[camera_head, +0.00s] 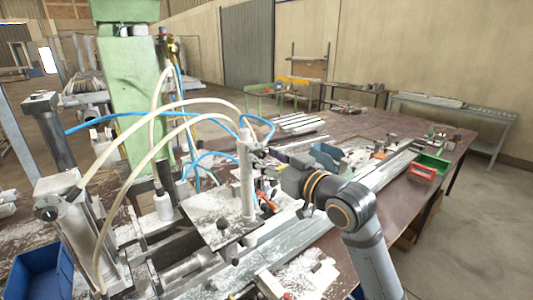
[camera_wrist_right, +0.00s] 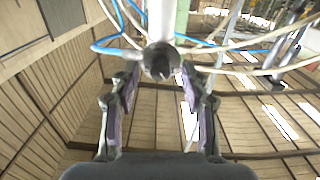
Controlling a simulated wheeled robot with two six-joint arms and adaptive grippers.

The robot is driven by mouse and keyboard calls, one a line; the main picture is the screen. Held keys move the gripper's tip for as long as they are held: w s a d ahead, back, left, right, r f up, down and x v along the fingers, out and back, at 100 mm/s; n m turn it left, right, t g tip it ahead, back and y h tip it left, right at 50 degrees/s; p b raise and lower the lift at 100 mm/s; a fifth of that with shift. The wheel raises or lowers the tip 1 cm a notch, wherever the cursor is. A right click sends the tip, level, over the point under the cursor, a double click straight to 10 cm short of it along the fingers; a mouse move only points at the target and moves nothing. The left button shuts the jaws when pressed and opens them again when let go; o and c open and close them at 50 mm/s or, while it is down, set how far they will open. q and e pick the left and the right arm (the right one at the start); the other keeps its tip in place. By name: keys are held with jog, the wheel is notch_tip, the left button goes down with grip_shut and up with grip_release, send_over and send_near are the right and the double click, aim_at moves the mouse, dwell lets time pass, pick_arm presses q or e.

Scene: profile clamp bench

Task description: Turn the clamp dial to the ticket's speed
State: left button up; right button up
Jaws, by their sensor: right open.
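My right gripper (camera_head: 266,164) reaches in from the lower right in the head view, close beside an upright pale cylinder (camera_head: 245,172) on the clamp bench. In the right wrist view the gripper (camera_wrist_right: 159,82) is open, its two fingers apart with nothing gripped. A grey cylinder with a dark round end (camera_wrist_right: 158,61) shows between and beyond the fingertips. This end may be the clamp dial; I cannot read any marks on it. I cannot make out the ticket. My left gripper is not in view.
White hoses (camera_head: 165,112) and blue hoses (camera_head: 205,122) loop around the cylinder. A green machine column (camera_head: 130,85) stands behind at left. The brown table (camera_head: 410,190) carries long metal profiles, a green bin (camera_head: 432,162) and a red bin (camera_head: 421,172). A blue bin (camera_head: 40,270) is at lower left.

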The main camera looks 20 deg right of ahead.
jog(key=shift+w, duration=0.15)
grip_shut()
jog(key=shift+n, duration=1.1)
jog(key=n, duration=0.3)
grip_release()
